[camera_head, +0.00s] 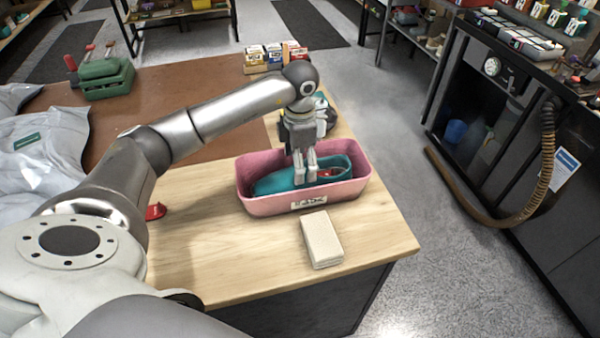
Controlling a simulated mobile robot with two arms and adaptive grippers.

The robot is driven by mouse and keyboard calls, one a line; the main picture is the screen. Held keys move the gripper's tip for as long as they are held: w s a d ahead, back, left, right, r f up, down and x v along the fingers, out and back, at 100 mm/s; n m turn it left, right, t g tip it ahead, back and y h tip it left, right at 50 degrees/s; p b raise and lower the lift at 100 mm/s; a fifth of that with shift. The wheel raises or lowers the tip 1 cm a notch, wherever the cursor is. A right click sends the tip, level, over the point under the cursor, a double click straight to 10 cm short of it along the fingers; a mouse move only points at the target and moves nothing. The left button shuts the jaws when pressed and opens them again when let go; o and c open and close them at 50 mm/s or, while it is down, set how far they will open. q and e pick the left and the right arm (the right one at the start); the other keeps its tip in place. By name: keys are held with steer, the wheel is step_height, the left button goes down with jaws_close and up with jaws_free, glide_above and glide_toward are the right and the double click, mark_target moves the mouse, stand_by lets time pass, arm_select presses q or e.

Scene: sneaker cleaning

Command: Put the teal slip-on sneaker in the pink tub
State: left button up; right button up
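The teal slip-on sneaker (273,183) lies lengthwise inside the pink tub (262,207), its opening toward the right end and something red showing in it. The tub stands on the light wooden table top, with a small label on its near side. My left gripper (305,178) points straight down over the middle of the tub. Its two fingers are close together, with their tips at the sneaker near the front of its opening. Whether they pinch the sneaker is hard to tell. My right gripper is not in view.
A beige block (321,239) lies in front of the tub. A small red item (155,211) lies at left. Bottles (320,122) and small boxes (268,57) stand behind the tub. Bare wood (225,245) is free at front left.

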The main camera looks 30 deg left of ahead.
arm_select(q)
step_height(320, 180, up, 8)
steer(key=b, duration=0.2)
steer(key=shift+r, duration=0.2)
stand_by(0.4)
